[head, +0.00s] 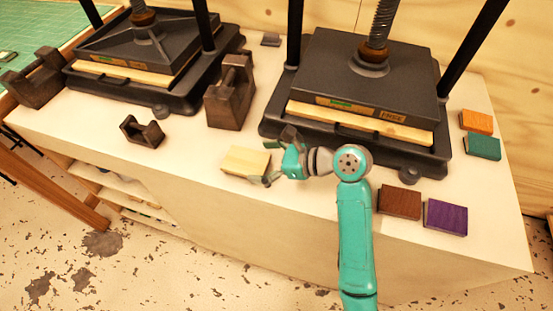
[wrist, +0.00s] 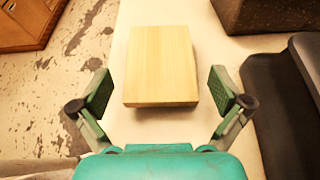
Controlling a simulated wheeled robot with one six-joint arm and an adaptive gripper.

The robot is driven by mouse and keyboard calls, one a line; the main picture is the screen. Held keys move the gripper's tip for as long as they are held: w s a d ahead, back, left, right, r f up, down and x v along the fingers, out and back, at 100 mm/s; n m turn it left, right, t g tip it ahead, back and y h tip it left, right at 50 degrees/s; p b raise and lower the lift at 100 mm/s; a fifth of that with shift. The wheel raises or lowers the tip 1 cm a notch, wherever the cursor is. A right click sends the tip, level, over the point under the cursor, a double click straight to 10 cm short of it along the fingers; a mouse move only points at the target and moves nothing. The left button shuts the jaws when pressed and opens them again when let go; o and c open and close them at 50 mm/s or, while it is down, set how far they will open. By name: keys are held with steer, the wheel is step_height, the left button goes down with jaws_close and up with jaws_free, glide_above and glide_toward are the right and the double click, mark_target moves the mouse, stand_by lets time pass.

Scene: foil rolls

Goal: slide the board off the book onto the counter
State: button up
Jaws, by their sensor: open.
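The pale wooden board (head: 245,162) lies near the front edge of the counter (head: 200,185), left of my gripper (head: 272,160). In the wrist view the board (wrist: 160,65) is a flat block, with its near end between my gripper's (wrist: 160,90) spread fingers. The fingers are open, with a gap on each side of the board, and hold nothing. I cannot tell whether a book is under the board; none shows there. Small flat book-like blocks lie at right: brown (head: 400,202), purple (head: 445,217), orange (head: 477,122) and green (head: 482,147).
Two dark presses, one at left (head: 135,55) and one at right (head: 365,90), stand behind the board. Dark metal holders (head: 230,95) (head: 142,131) stand between and before them. The counter is clear left of the board; its front edge is close.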

mark_target(246, 162)
steer(key=shift+x, duration=1.2)
steer(key=c, duration=1.1)
steer(key=shift+o, duration=0.2)
steer(key=shift+d, duration=0.15)
